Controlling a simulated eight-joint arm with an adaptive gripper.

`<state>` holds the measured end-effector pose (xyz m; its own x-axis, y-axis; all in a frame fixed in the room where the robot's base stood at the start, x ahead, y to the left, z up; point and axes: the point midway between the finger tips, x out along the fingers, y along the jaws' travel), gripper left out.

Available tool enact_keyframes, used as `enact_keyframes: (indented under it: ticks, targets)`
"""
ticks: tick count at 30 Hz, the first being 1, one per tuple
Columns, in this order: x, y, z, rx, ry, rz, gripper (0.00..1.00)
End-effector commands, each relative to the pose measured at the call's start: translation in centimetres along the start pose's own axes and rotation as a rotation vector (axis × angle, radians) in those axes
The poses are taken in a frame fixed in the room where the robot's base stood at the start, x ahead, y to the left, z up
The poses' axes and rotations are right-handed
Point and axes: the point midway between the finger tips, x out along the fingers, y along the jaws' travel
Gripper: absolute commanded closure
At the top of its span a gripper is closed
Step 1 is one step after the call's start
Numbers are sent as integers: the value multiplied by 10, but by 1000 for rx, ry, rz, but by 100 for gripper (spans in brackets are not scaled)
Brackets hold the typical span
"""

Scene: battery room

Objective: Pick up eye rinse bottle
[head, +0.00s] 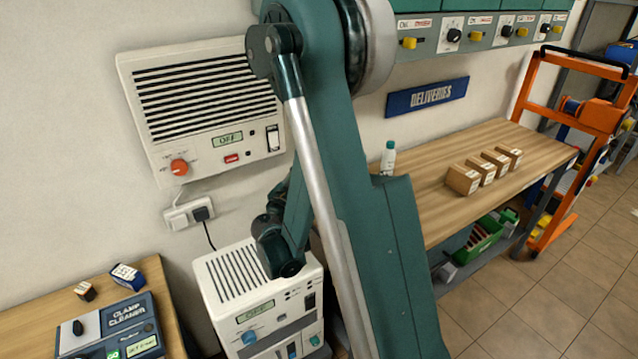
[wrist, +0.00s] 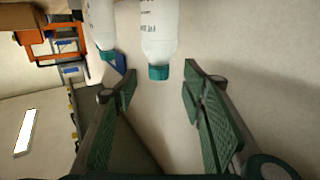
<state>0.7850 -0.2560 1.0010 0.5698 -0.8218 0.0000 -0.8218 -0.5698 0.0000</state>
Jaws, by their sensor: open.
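A white bottle with a teal cap (head: 388,158) stands upright at the back of the wooden bench in the head view, partly hidden by my arm. The wrist view is turned over and shows two such bottles, caps pointing down. One bottle (wrist: 159,35) is in line with the gap between my fingers, and the other bottle (wrist: 101,22) is to its left. Their print is too small to tell which is the eye rinse bottle. My gripper (wrist: 160,84) is open and empty, its fingertips just short of the nearer bottle's cap. My arm hides the gripper in the head view.
Several small cardboard boxes (head: 483,170) stand on the wooden bench (head: 430,215), right of the bottle. A blue deliveries sign (head: 427,96) and a grey panel with knobs (head: 470,32) are on the wall behind. An orange trolley (head: 575,120) stands at the right.

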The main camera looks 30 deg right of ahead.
Motion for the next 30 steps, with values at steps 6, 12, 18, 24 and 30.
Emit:
enact_keyframes:
  ticks: [6,12,18,24,30]
  targets:
    - [5,1,0,0,0,1,58]
    - [23,2,1,0,0,2,58]
    - [44,2,0,0,0,2,58]
    - [52,2,0,0,0,0,58]
    - [52,2,0,0,0,0,58]
